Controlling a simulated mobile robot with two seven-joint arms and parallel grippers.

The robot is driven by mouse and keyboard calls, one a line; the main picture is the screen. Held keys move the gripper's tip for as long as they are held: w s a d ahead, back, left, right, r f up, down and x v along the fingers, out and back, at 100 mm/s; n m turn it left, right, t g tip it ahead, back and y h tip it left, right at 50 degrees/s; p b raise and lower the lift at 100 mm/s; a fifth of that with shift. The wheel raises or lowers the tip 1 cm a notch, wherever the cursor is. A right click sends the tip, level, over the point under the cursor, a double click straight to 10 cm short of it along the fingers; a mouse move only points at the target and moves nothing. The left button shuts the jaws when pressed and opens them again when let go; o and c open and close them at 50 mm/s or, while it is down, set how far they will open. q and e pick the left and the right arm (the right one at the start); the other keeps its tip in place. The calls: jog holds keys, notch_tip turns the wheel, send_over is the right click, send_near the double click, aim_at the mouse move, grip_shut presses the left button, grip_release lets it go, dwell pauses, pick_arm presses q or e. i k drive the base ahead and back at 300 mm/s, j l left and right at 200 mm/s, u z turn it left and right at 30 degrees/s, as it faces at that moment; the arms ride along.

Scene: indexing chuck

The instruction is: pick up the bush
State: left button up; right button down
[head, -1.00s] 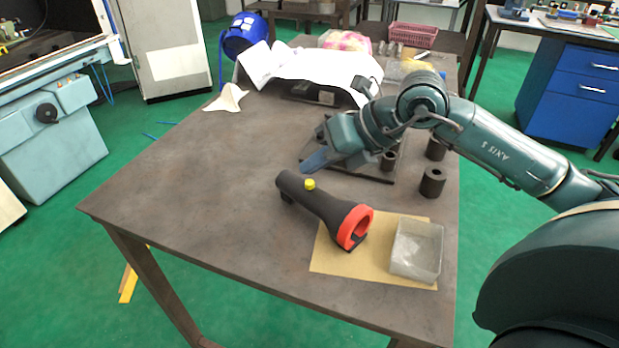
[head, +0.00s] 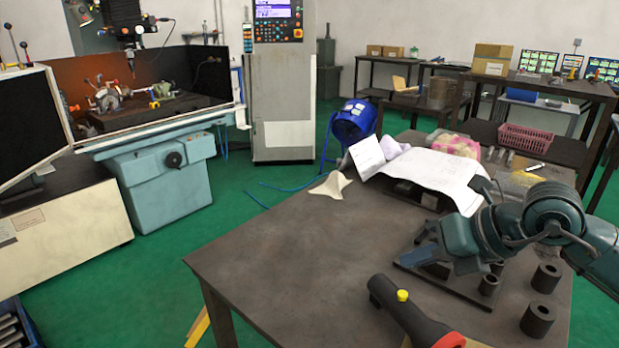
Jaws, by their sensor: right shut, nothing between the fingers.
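Several dark, hollow cylindrical bushes are on the right part of the table. One bush (head: 537,318) stands near the right edge, and another bush (head: 546,277) stands just behind it. A third bush (head: 488,284) is on the dark base plate (head: 455,292). My right gripper (head: 418,258) is shut and empty, low over the left side of that plate, to the left of the bushes. My forearm and wrist hide part of the plate and whatever is behind it. My left gripper is not in view.
A black and red tool with a yellow knob (head: 405,312) lies at the table's front, cut off by the frame. White paper (head: 430,172), a white cloth (head: 331,185) and a pink basket (head: 525,141) are farther back. The table's left half (head: 290,255) is clear.

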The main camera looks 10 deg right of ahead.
aim_at(539, 316)
jog(key=k, duration=1)
